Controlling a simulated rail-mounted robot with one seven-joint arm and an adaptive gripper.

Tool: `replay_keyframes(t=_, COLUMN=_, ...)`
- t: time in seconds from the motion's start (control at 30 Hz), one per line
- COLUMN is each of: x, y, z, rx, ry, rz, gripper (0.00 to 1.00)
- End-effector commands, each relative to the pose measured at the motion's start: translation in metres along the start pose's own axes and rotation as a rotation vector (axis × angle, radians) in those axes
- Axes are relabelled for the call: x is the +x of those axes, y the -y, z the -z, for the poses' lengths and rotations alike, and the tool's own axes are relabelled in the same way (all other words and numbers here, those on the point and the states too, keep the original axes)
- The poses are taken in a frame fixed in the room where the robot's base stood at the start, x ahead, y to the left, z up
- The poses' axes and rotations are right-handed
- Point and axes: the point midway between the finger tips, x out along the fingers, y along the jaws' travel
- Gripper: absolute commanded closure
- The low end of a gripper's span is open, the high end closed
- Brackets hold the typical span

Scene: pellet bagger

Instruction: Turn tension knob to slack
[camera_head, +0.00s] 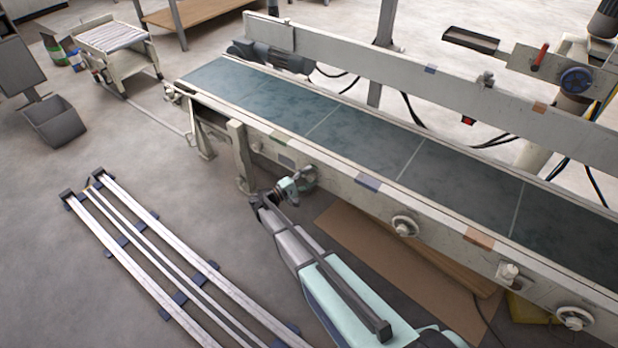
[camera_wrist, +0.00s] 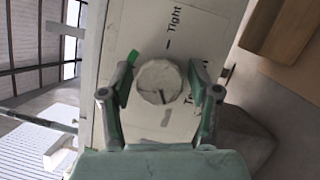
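The tension knob is a pale round knob (camera_wrist: 158,82) on a white panel in the wrist view. A dark mark on its face lies below its middle. The printed word "Tight" (camera_wrist: 174,20) is above it, and a partly covered label is at its right. My gripper (camera_wrist: 160,78) is open, with one finger on each side of the knob and visible gaps between. In the head view my gripper (camera_head: 290,187) is at the conveyor's near side rail, by a round fitting (camera_head: 306,178) that it partly hides.
The conveyor (camera_head: 360,135) with a dark green belt runs diagonally across. Other round handwheels (camera_head: 404,226) sit along its near side. A brown board (camera_head: 365,250) lies below it. White floor rails (camera_head: 150,260) lie at left, and a roller stand (camera_head: 115,55) is at the back left.

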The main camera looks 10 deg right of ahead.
Motion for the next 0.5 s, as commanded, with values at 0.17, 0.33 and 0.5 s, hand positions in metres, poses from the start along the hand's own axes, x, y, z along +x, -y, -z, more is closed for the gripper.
replay_keyframes(t=0.17, x=-0.001, y=0.0, z=0.0, rx=0.0, ry=0.0, rz=0.0, gripper=0.32)
replay_keyframes(t=0.33, x=-0.003, y=0.0, z=0.0, rx=0.0, ry=-0.001, rz=0.0, gripper=0.32)
replay_keyframes(t=0.5, x=-0.018, y=0.0, z=0.0, rx=0.0, ry=-0.001, rz=-0.001, gripper=0.32)
